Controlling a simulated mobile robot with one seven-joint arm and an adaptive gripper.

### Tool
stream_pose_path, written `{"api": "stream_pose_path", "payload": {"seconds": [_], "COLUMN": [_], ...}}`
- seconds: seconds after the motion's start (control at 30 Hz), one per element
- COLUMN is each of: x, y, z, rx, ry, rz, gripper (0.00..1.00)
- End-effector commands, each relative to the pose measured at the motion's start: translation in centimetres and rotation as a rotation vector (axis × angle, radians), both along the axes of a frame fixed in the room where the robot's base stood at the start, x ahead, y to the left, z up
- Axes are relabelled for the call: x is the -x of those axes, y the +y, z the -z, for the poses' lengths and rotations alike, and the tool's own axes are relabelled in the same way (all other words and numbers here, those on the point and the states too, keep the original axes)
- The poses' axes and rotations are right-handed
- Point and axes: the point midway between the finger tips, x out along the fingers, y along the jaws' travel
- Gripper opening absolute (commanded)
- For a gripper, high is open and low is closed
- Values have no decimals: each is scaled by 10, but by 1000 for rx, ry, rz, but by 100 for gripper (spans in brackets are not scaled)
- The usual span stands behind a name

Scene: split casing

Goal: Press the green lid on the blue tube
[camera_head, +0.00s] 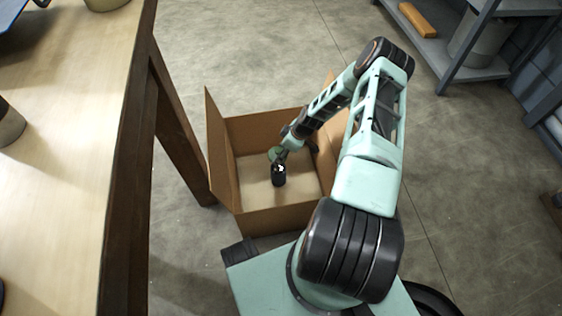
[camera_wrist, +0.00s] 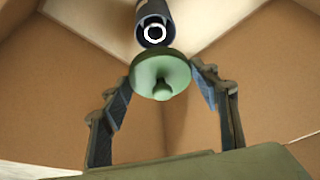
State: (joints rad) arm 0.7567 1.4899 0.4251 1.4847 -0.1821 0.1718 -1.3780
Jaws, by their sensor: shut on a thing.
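The green lid (camera_wrist: 160,68) is round with a small knob facing the wrist camera. My gripper (camera_wrist: 161,82) is shut on it, one finger at each side. In the head view the lid (camera_head: 273,153) shows as a small green patch at my gripper (camera_head: 280,156), inside the box. The blue tube (camera_wrist: 149,10) looks dark, with a pale ring at its open end. It is just beyond the lid in the wrist view; I cannot tell whether they touch. In the head view the tube (camera_head: 279,178) appears dark and upright, just below the lid in the picture.
An open cardboard box (camera_head: 268,221) on the floor surrounds the tube and my gripper, its walls and flaps close by. A wooden table (camera_head: 70,130) stands to the left. A grey shelf (camera_head: 455,68) with an orange block (camera_head: 417,20) is at the upper right.

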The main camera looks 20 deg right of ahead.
Motion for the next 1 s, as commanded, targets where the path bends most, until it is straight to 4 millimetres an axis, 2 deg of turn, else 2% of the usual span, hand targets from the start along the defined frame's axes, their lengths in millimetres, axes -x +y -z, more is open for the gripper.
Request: {"api": "stream_pose_path", "payload": {"seconds": [0.03, 0.07, 0.33, 0.6, 1.0], "x": [2, 3, 4, 4, 4], "y": [0, 0, 0, 0, 1], "z": [12, 16, 33, 60, 82], "rx": [0, 0, 0, 0, -1], "ry": [0, -1, 0, 0, -1], "rz": [-4, -6, -12, -12, -11], "gripper": [43, 43, 43, 43, 43]}}
